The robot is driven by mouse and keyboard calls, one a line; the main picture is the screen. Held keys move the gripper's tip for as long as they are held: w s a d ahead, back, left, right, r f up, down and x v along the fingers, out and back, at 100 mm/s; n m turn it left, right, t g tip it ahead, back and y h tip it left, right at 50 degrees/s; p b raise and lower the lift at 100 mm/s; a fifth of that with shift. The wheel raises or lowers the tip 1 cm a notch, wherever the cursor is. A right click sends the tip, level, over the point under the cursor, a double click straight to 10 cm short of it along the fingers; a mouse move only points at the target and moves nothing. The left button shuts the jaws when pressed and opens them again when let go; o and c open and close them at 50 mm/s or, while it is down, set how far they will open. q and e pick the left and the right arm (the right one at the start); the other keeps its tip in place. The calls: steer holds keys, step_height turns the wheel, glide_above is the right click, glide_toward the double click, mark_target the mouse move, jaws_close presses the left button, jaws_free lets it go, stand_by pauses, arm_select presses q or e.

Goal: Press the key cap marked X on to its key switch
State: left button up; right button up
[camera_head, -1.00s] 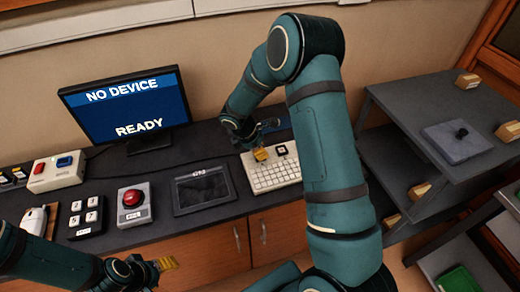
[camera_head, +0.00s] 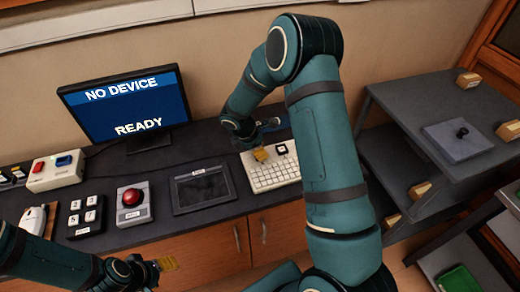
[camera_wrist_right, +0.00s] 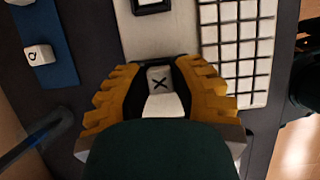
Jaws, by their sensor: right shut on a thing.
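The key cap marked X (camera_wrist_right: 160,82) is light grey and sits between the yellow fingers of my right gripper (camera_wrist_right: 160,95), which is shut on it. In the head view my right gripper (camera_head: 261,154) is over the back part of the white keyboard (camera_head: 272,179). A black square key switch (camera_head: 281,149) is on the keyboard just right of the gripper. It shows partly at the top edge of the wrist view (camera_wrist_right: 150,4), apart from the cap. The cap's underside is hidden. My left gripper (camera_head: 166,263) is in front of the desk, its fingers too small to judge.
A light key cap marked Q (camera_wrist_right: 39,54) is on a blue strip (camera_wrist_right: 53,42) behind the keyboard. The monitor (camera_head: 127,108) reads NO DEVICE, READY. A dark tablet (camera_head: 203,189) and a red-button box (camera_head: 133,204) stand left of the keyboard. Grey shelves (camera_head: 420,115) are at the right.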

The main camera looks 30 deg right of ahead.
steer(key=o, duration=1.3)
steer(key=shift+o, duration=0.2)
steer(key=shift+r+p, duration=2.6)
steer(key=shift+r, duration=0.9)
